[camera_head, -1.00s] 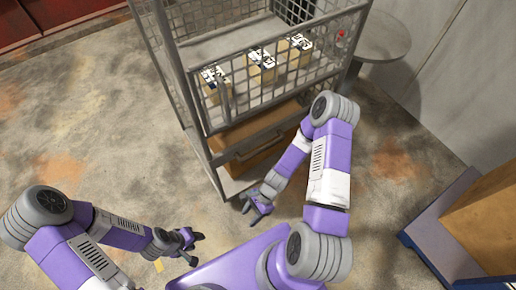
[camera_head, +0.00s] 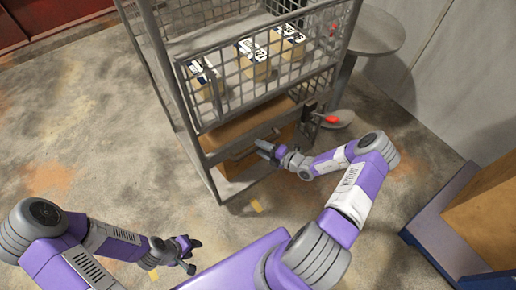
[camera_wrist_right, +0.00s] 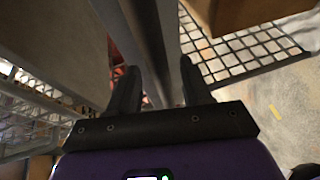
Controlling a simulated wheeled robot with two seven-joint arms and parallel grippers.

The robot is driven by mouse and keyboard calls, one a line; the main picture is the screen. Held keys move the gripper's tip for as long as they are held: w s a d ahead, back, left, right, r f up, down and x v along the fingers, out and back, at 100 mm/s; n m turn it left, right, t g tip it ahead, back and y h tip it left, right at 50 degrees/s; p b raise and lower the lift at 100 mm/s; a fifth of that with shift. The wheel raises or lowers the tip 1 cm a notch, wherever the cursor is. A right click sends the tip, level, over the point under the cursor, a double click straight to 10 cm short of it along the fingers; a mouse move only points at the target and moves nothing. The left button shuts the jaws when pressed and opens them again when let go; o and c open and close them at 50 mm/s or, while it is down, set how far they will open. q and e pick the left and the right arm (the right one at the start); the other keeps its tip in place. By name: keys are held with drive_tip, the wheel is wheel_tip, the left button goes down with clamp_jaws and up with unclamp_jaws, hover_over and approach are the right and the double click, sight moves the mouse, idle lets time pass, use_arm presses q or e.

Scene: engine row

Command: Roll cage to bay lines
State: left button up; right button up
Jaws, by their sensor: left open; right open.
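The roll cage (camera_head: 190,125), grey metal with mesh sides, stands upright at top centre in the head view. Small labelled boxes (camera_head: 262,65) sit on its upper shelf, with a brown carton (camera_head: 240,155) below. My right gripper (camera_head: 262,151) is open in front of the cage's lower front. In the right wrist view, a grey bar (camera_wrist_right: 158,45) runs between the gripper's fingers (camera_wrist_right: 157,90); I cannot tell whether they touch it. My left gripper (camera_head: 193,256) is open and empty above the floor.
A blue-edged platform (camera_head: 440,245) with a large brown box (camera_head: 490,215) is at right. Floor at left is clear.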

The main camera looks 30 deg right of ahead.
drive_tip(key=shift+x, duration=1.1)
drive_tip(key=shift+c, duration=0.4)
clamp_jaws()
